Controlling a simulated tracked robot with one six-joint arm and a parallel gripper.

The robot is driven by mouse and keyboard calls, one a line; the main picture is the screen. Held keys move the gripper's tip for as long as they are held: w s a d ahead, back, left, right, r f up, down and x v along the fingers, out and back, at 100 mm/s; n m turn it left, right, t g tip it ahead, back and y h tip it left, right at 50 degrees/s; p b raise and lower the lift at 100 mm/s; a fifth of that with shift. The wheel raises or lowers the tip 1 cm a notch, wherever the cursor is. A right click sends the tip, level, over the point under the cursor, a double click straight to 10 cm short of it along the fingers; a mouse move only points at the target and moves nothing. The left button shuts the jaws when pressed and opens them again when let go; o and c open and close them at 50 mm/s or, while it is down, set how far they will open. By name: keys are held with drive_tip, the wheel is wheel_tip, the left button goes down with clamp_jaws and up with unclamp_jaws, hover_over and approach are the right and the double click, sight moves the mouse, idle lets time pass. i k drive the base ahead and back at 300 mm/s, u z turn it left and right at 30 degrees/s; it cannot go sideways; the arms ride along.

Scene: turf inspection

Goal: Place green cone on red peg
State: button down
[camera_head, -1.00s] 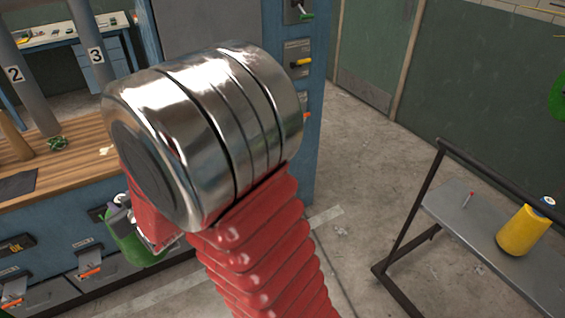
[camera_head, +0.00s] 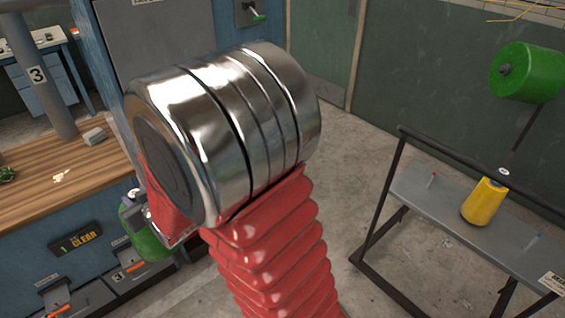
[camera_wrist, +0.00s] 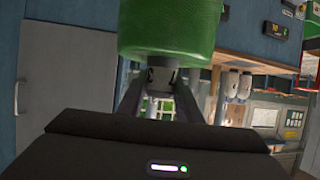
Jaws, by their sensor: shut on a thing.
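The green cone (camera_head: 148,240) shows partly behind my arm in the head view. In the wrist view its green body (camera_wrist: 170,28) fills the top middle, and its full shape is cut off. My gripper (camera_wrist: 162,76) is shut on it and holds it in the air, in front of the blue drawer cabinet. In the head view the gripper is mostly hidden by my arm.
A dark rail (camera_head: 470,165) runs along the cart's far side. A wooden bench (camera_head: 60,185) is at left. Open floor lies between.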

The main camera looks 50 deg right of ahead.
sight(428, 189)
drive_tip(key=u, duration=0.9)
drive_tip(key=i, duration=0.15)
drive_tip(key=z, duration=2.35)
drive_tip(key=i, duration=0.95)
drive_tip(key=u, duration=0.25)
drive_tip(key=k, duration=0.25)
drive_tip(key=z, duration=0.05)
